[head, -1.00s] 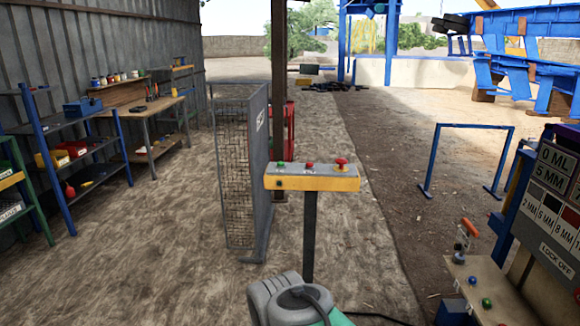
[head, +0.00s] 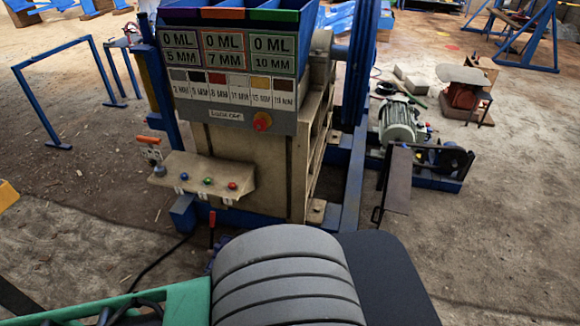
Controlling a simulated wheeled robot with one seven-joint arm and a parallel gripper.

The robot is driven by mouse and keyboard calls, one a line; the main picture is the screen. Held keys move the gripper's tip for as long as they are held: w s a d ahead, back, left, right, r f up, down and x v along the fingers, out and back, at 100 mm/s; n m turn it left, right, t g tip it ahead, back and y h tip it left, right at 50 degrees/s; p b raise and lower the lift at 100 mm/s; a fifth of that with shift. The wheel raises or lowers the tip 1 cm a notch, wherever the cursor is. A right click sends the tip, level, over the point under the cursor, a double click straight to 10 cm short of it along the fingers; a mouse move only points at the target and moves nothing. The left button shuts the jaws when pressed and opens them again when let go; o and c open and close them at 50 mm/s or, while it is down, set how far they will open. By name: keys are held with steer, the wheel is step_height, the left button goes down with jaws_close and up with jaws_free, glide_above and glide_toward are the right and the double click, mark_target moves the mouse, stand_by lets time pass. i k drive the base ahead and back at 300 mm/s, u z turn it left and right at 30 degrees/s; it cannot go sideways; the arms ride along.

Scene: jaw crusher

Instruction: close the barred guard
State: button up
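No guard with clear bars can be made out. A narrow grey-brown panel (head: 397,180) with a dark bar at its left edge stands beside the motor on the right; I cannot tell if it is the barred guard. The jaw crusher (head: 260,175) stands in the middle, with a tan body, a sign board and a blue wheel (head: 357,55) on its right side. My gripper is not in view; only parts of my own arm show at the bottom.
A control ledge (head: 207,181) with coloured buttons juts from the crusher's front. A red-orange knob (head: 262,121) sits on the board. A green-grey motor (head: 399,122) is at right. A blue frame (head: 72,90) stands at left. Ground at lower right is open.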

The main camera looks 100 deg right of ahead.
mark_target(396, 190)
steer(key=z, duration=3.7)
steer(key=k, duration=1.3)
steer(key=z, duration=0.1)
steer(key=i, duration=0.5)
steer(key=z, duration=0.7)
steer(key=i, duration=0.9)
steer(key=u, duration=0.65)
steer(key=i, duration=0.55)
steer(key=u, duration=0.6)
